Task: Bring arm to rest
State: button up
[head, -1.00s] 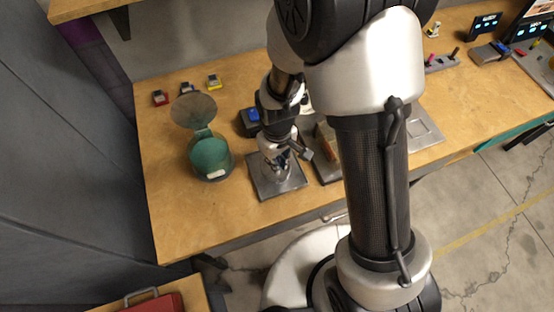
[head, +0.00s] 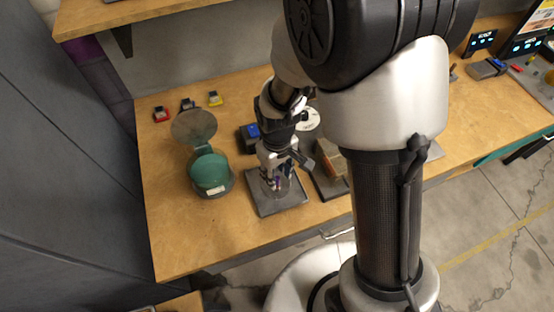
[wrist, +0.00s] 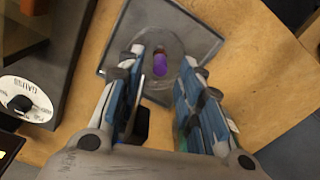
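My gripper (wrist: 162,100) is open in the wrist view, its blue-padded fingers apart with nothing between them. Beyond the fingertips a small purple piece with a dark reddish end (wrist: 160,63) is on a grey square plate (wrist: 195,35) with a round centre. In the head view my gripper (head: 277,183) is over the same grey plate (head: 285,206) on the wooden bench, and it partly hides the purple piece.
A green round container with its lid raised (head: 209,171) stands left of the plate. A block on a dark base (head: 331,160) is at its right. A white dial (wrist: 27,99) shows in the wrist view. The bench front-left is clear.

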notch_tip(320, 180, up, 9)
jog(key=shift+r, duration=0.1)
dwell(0.3)
jog(key=s+d+r+m+t, duration=0.2)
jog(key=s+d+r, duration=0.3)
jog(key=r, duration=0.3)
jog(key=s+d+r+m+t, duration=0.2)
jog(key=s+d+r+m, duration=0.2)
jog(key=s+d+r, duration=0.2)
notch_tip(320, 180, up, 2)
jog(key=s, duration=0.2)
jog(key=shift+s+m+t, duration=0.3)
jog(key=shift+m, duration=0.1)
